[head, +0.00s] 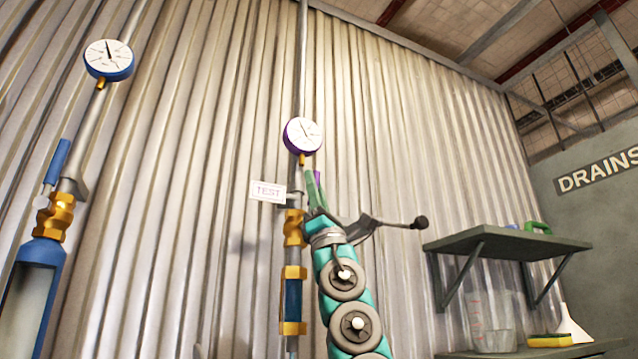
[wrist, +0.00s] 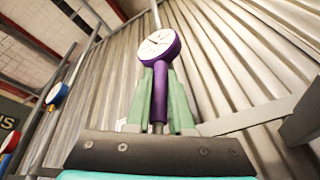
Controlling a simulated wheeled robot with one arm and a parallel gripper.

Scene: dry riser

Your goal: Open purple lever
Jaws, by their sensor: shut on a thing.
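The purple lever (wrist: 159,95) stands upright between the green fingers of my gripper (wrist: 160,100) in the wrist view, and the fingers are shut on it. In the head view a strip of the purple lever (head: 317,180) shows beside the green fingers of my gripper (head: 311,188). Most of the lever is hidden there by my gripper. A purple-rimmed gauge (head: 302,136) sits on the pipe just above, and the same gauge (wrist: 159,44) shows behind the lever's top in the wrist view. The brass valve body (head: 294,228) is left of my arm.
A white TEST sign (head: 268,191) hangs left of the lever. A blue lever (head: 57,161) and blue gauge (head: 108,61) stand on another pipe at left. A dark shelf (head: 505,243) is at right. Corrugated wall (head: 215,120) lies close behind.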

